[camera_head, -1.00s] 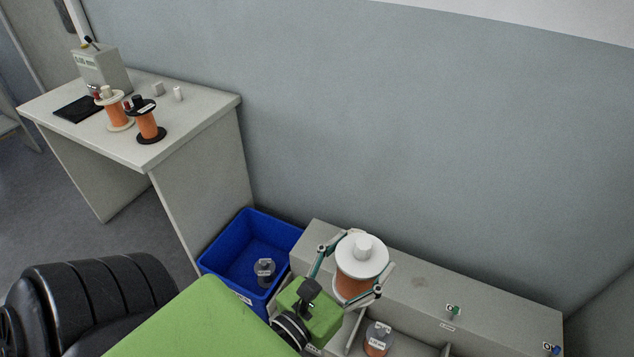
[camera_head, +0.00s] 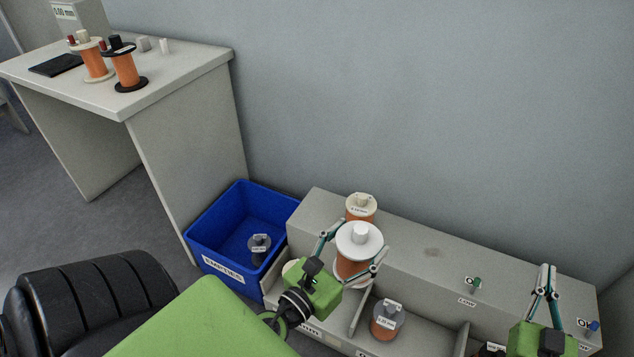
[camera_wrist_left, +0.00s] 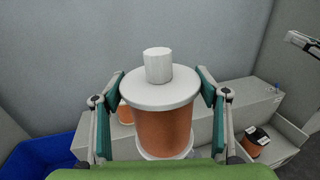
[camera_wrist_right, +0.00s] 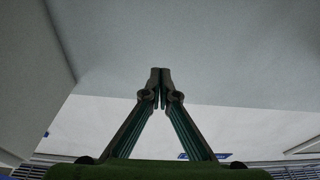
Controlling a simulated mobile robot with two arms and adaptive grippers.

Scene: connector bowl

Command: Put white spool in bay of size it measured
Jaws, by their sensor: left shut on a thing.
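The white spool (camera_head: 358,262), with copper-coloured wire between white flanges, is upright in my left gripper (camera_head: 361,243). The fingers close on either side of it, and it also shows in the left wrist view (camera_wrist_left: 163,128). It is held over the left part of the grey bay rack (camera_head: 420,262). A bay below and right of it holds a grey-flanged spool (camera_head: 388,320) with a label I cannot read. A bay label ending in "mm" is partly hidden by my left gripper. My right gripper (camera_head: 546,268) is shut and empty over the rack's right end; its fingertips meet in the right wrist view (camera_wrist_right: 160,72).
A cream-topped spool (camera_head: 361,205) shows behind the held spool. A blue bin (camera_head: 222,228) marked EMPTIES holds a dark spool (camera_head: 259,246). The left table (camera_head: 185,72) bears two copper spools, a black pad and a gauge (camera_head: 68,14) reading 0.00 mm. Green and blue knobs sit on the rack.

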